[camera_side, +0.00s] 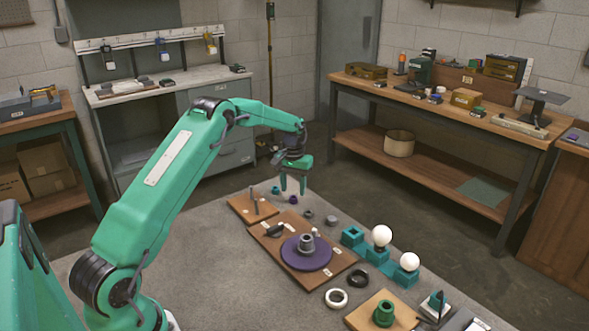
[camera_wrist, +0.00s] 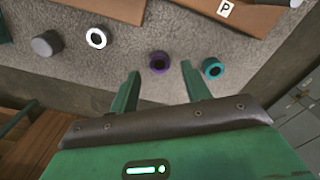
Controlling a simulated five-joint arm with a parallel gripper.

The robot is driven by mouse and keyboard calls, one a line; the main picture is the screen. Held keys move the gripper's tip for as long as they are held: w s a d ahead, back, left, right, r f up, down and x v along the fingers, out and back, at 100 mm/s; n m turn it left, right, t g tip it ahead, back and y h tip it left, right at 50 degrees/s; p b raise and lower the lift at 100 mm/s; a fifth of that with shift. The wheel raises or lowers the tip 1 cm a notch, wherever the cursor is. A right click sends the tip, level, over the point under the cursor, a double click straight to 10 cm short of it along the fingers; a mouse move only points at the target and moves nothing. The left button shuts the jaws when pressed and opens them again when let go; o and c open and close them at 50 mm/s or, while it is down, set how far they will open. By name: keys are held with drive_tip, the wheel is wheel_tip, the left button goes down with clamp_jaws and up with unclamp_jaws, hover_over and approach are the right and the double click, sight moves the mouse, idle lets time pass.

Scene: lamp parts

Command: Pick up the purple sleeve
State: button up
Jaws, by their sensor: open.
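The purple sleeve (camera_wrist: 160,62) is a small ring standing on the grey mat in the wrist view, its dark hole facing up. It also shows in the side view (camera_side: 293,199), near the far end of the mat. My gripper (camera_wrist: 160,68) is open, with its two green fingers spread apart. In the picture, the sleeve appears between the fingertips and a little beyond them. In the side view, my gripper (camera_side: 293,190) points down above the sleeve, with nothing between its fingers. The exact height cannot be told.
A teal ring (camera_wrist: 211,68) lies close right of the right finger. A white-rimmed ring (camera_wrist: 97,38) and a grey cylinder (camera_wrist: 46,44) lie to the left. Wooden boards, a purple disc (camera_side: 306,262) and white bulbs (camera_side: 382,235) stand nearer the camera in the side view.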

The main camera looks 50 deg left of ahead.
sight(293, 200)
drive_tip(key=shift+f, duration=1.6)
clamp_jaws()
